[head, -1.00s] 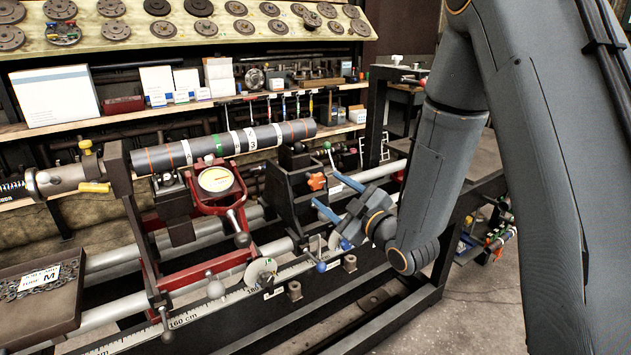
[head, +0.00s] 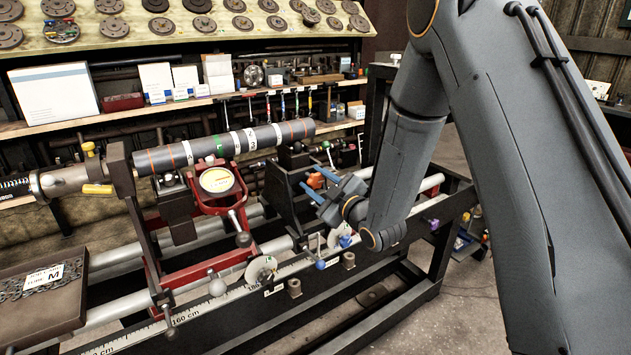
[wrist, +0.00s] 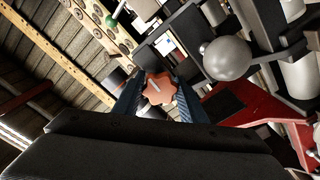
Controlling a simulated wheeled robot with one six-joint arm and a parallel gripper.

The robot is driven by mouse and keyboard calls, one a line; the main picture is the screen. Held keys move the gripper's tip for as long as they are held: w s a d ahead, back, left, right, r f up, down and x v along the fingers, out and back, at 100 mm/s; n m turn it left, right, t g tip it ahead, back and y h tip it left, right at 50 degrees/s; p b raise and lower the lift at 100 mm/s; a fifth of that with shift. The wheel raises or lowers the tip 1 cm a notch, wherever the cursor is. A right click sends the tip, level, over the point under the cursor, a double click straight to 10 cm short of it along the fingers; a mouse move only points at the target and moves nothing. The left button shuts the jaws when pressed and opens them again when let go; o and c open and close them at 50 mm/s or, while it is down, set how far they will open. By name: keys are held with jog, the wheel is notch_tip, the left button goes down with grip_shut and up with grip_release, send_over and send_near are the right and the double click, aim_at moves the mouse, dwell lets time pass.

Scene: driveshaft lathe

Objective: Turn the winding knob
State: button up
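The winding knob, as I take it, is an orange star-shaped knob (head: 315,180) on the dark support block (head: 284,205) of the lathe, at the middle of the head view. My gripper (head: 310,178) reaches it from the right, its two blue fingers apart and partly covering the knob. In the wrist view, the knob (wrist: 160,89) shows face-on between the fingertips of my gripper (wrist: 157,92). The fingers stand one on each side of it. I cannot tell whether either finger touches the knob.
A grey shaft (head: 222,146) lies along the lathe behind a red-framed dial gauge (head: 217,180). A blue-balled lever (head: 320,264) stands below my gripper. A green-tipped lever (head: 327,146) is just above it. A chain tray (head: 40,318) sits at the lower left.

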jog(key=c, duration=0.4)
jog(key=m+b, duration=0.1)
jog(key=m, duration=0.4)
jog(key=shift+m, duration=0.3)
jog(key=m, duration=1)
jog(key=shift+m, duration=2.7)
